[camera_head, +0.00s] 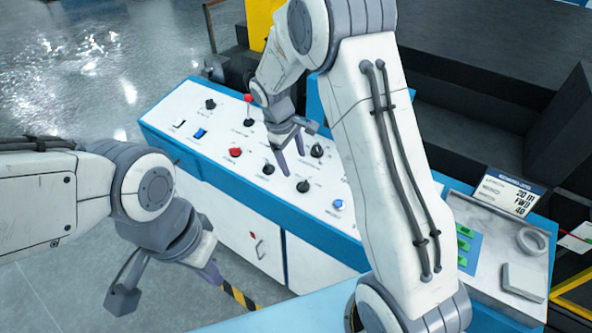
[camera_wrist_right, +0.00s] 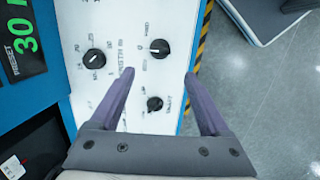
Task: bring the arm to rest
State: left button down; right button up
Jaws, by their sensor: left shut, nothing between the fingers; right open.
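My left gripper (camera_head: 212,273) hangs at the lower left in the head view, in front of the control panel's near side. It is shut and empty, with its purple fingers partly hidden behind its own body. My right gripper (camera_head: 291,153) is over the white control panel (camera_head: 222,120), pointing down. I cannot tell whether the fingertips touch the panel. My right arm hides part of the panel.
The panel carries a red-topped lever (camera_head: 248,98), a red button (camera_head: 236,152) and several black knobs. A side tray holds a grey ring (camera_head: 531,241) beside a sign (camera_head: 505,190). A green display (camera_wrist_right: 22,48) shows in the wrist view. Open floor (camera_head: 70,85) lies left.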

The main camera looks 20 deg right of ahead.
jog(key=shift+a+r, duration=0.1)
jog(key=shift+r, duration=0.25)
jog(key=s+a+r+y+b, duration=0.1)
jog(key=s+a+r, duration=0.2)
jog(key=s+a, duration=0.35)
jog(key=s+a+r+y+b, duration=0.1)
jog(key=s+a+r, duration=0.35)
jog(key=s, duration=0.35)
jog(key=s+a+y+b, duration=0.1)
jog(key=s, duration=1.4)
jog(key=shift+s+a+f, duration=0.15)
jog(key=shift+a+f, duration=0.1)
jog(key=shift+a, duration=0.15)
